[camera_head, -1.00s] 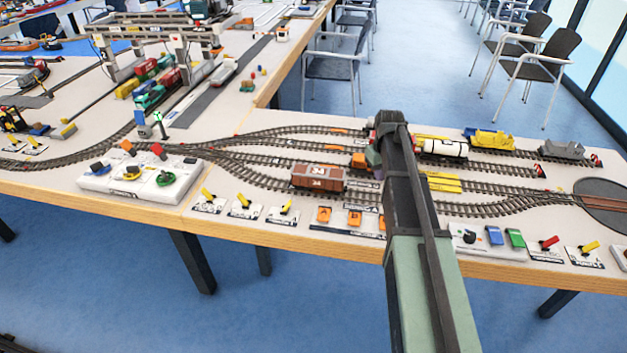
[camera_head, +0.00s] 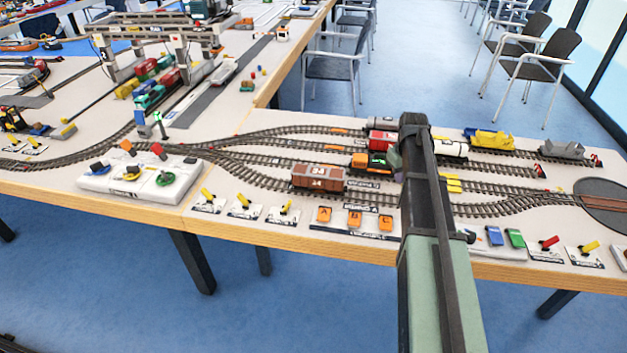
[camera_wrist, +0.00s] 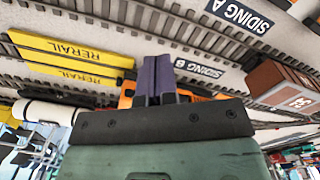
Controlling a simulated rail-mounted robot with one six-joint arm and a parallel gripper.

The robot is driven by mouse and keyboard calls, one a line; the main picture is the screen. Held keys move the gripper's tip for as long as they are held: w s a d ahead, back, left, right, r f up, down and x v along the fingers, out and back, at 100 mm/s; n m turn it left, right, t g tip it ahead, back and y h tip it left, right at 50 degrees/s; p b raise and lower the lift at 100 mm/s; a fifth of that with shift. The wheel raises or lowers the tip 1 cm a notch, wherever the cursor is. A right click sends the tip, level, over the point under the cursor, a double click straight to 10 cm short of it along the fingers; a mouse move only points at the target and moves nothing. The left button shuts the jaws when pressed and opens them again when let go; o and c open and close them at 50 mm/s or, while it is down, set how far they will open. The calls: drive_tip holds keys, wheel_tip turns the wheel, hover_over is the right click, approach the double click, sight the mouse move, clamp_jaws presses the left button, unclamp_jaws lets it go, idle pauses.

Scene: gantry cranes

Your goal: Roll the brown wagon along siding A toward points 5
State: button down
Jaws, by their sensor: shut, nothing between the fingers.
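The brown wagon (camera_head: 318,178) stands upright on the front siding track in the head view, left of my arm. It also shows at the right edge of the wrist view (camera_wrist: 283,84), partly cut off. A SIDING A label (camera_wrist: 240,16) lies beside the track in the wrist view. My gripper (camera_wrist: 153,80) has its purple fingers together with nothing between them. It is apart from the wagon, to the wagon's right in the head view, where my arm mostly hides it. Which points are number 5 cannot be read.
An orange locomotive (camera_head: 372,162) stands on the track behind the wagon. Yellow rerail ramps (camera_wrist: 75,58) lie left of my gripper in the wrist view. Orange A, B, C switches (camera_head: 354,217) and yellow levers (camera_head: 243,200) line the front edge. Track left of the wagon is clear.

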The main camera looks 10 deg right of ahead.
drive_tip(key=shift+s+d, duration=0.15)
drive_tip(key=shift+d, duration=0.15)
drive_tip(key=shift+d, duration=0.1)
drive_tip(key=shift+s+d, duration=1.65)
drive_tip(key=shift+d, duration=2.2)
drive_tip(key=shift+s+d, duration=1.6)
drive_tip(key=shift+d, duration=2.3)
drive_tip(key=shift+s+d, duration=1.65)
drive_tip(key=shift+d, duration=2.2)
drive_tip(key=s+d, duration=0.5)
drive_tip(key=d, duration=0.6)
drive_tip(key=s+d, duration=0.5)
drive_tip(key=d, duration=0.7)
drive_tip(key=shift+d, duration=0.15)
